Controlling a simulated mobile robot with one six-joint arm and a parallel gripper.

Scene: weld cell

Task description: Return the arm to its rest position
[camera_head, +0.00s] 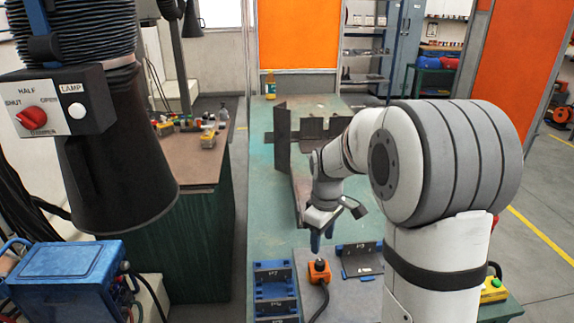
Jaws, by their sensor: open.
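My arm rises at the right and reaches forward and left over the green bench (262,200). My gripper (322,240) points down above the near part of the bench and looks empty. Its fingers are small and partly hidden in this view. Just below it on the bench are an orange device (319,271) with a dark cable and a blue tray (274,290) with marked slots. A second blue holder (360,260) lies to the right of the gripper.
Dark steel plates (282,140) stand upright on the bench behind the gripper. A black extraction hood (115,165) with a control box (58,105) hangs at the left. A blue machine (70,280) is at lower left. A brown-topped table (185,160) stands left.

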